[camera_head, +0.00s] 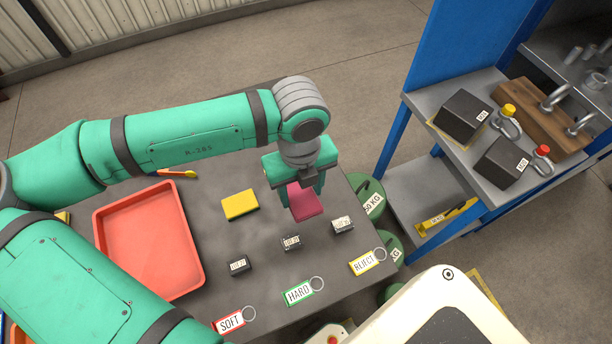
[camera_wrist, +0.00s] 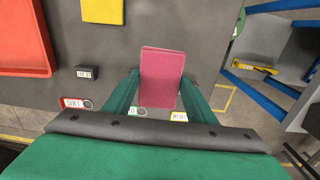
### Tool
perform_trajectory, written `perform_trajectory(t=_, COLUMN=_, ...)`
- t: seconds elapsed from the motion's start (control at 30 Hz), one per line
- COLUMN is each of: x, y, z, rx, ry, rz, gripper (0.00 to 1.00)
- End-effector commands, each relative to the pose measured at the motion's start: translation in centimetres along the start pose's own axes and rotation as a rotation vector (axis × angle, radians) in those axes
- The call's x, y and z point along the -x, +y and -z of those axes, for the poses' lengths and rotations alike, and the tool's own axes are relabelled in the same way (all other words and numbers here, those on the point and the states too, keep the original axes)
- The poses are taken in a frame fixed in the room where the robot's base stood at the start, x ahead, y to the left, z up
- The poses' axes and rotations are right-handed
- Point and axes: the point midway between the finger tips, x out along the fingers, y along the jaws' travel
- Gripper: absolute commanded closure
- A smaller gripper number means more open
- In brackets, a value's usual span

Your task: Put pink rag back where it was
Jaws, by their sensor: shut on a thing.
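The pink rag (camera_head: 305,202) is a flat, folded-looking rectangle held between the fingers of my gripper (camera_head: 296,190). In the head view it hangs above the grey table (camera_head: 205,208), behind the row of small labelled blocks. In the wrist view the pink rag (camera_wrist: 162,77) sits upright between the two green fingers of my gripper (camera_wrist: 160,92), which are shut on it. It appears to be clear of the table surface, though the exact height is hard to tell. A yellow rag or sponge (camera_head: 240,204) lies on the table to its left.
A red tray (camera_head: 101,237) is at the table's left. Small blocks (camera_head: 239,265), (camera_head: 291,242), (camera_head: 343,224) stand in a row. SOFT (camera_head: 231,320), HARD (camera_head: 299,292) and REJECT (camera_head: 363,263) tags lie along the front. A blue-framed shelf (camera_head: 480,175) with weights stands to the right.

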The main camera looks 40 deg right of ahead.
Motion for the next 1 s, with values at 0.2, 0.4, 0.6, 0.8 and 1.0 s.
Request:
perform_trajectory(t=0.2, x=-2.1, y=-2.8, z=-3.9, rx=-0.002, ry=-0.001, rz=-0.003, gripper=0.7)
perform_trajectory(t=0.4, x=-4.9, y=-4.8, z=-6.6, rx=-0.002, ry=0.001, rz=-0.002, gripper=0.7)
perform_trajectory(t=0.6, x=-7.3, y=-5.9, z=-8.3, rx=-0.001, ry=-0.001, rz=-0.001, gripper=0.7)
perform_trajectory(t=0.8, x=-8.2, y=-6.2, z=-8.9, rx=0.0, ry=0.0, rz=-0.001, gripper=0.7)
perform_trajectory(t=1.0, x=-10.5, y=-6.6, z=-9.4, rx=0.0, ry=0.0, rz=-0.001, gripper=0.7)
